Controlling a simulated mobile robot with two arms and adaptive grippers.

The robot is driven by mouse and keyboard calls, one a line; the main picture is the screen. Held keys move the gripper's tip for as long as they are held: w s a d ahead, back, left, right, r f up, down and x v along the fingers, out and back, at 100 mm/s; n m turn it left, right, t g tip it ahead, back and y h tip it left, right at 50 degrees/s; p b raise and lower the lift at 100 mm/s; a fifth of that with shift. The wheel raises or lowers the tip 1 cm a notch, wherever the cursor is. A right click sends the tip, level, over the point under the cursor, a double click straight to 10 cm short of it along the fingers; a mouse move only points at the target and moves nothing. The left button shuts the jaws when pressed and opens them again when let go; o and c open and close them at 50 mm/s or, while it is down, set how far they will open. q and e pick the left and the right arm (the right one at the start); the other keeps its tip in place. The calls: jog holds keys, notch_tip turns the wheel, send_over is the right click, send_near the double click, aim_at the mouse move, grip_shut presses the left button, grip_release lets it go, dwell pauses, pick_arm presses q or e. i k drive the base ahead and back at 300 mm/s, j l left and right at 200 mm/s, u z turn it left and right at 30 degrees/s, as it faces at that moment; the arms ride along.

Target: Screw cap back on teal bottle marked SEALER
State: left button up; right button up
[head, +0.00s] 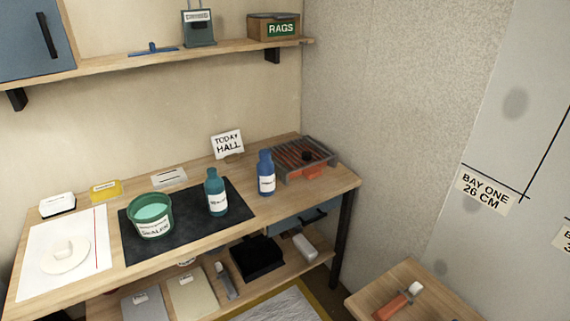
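A teal bottle (216,196) stands upright on the black mat (190,238) on the workbench. Its white label is too small to read, and I cannot tell whether its top is capped. A blue bottle (266,174) with a white label stands upright to its right, near the mat. A green tub (151,216) with pale teal contents stands on the mat to the left; its label seems to read SEALER. A small dark round object (307,155) sits on the orange and grey rack (290,160); I cannot tell if it is a cap. Neither of my grippers is in view.
A TODAY HALL card (228,145) stands at the bench's back. A white sheet (88,275) with a round pale item covers the left end. A shelf (110,62) runs above. A lower right table (405,290) holds an orange-handled tool (392,306).

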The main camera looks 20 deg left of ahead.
aim_at(214, 184)
jog(key=i+j+z, duration=0.1)
jog(key=j+z, duration=0.55)
jog(key=j, duration=0.2)
jog(key=i, duration=0.05)
